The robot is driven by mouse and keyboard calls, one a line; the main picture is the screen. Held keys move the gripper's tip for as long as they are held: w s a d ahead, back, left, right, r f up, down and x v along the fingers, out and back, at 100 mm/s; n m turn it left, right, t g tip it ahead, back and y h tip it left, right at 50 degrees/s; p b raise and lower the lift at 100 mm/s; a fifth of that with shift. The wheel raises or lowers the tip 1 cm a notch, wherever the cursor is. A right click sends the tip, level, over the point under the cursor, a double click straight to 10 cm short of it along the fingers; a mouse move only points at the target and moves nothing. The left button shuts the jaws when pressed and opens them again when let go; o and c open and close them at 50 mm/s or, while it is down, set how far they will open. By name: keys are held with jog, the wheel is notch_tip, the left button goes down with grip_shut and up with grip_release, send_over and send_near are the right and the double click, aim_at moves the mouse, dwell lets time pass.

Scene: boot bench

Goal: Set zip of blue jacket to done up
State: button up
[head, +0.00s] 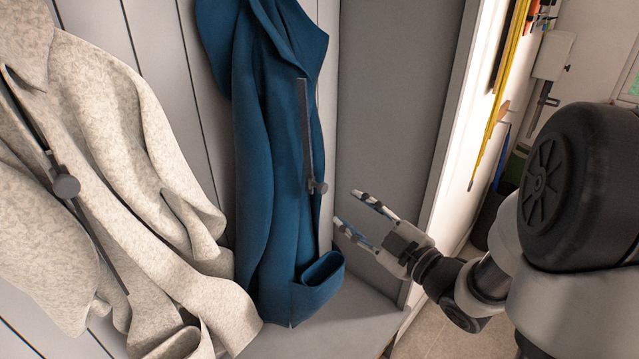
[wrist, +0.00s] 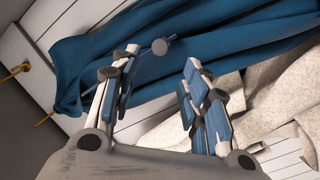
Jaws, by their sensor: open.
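The blue jacket (head: 275,150) hangs in the middle of the head view against a pale panelled wall. A dark zip strip (head: 304,130) runs down its front, with a round grey zip pull (head: 319,187) at the strip's lower end. My gripper (head: 345,208) is open and empty, just right of and slightly below the pull, apart from it in the head view. In the wrist view the blue jacket (wrist: 170,70) lies beyond my open fingers (wrist: 160,62), and the round pull (wrist: 159,46) shows near the left fingertip. Whether they touch is unclear.
A cream jacket (head: 120,170) with its own zip and round pull (head: 66,187) hangs at the left. A grey side panel (head: 395,110) stands behind my gripper. A bench seat (head: 335,322) lies below the blue jacket. Yellow hanging items (head: 497,95) are beyond the panel.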

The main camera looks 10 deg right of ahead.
aim_at(324, 191)
jog(key=b+x, duration=0.1)
jog(key=x, duration=1.1)
jog(key=shift+a+f, duration=0.1)
jog(key=shift+a, duration=0.1)
jog(key=shift+c, duration=0.6)
grip_shut()
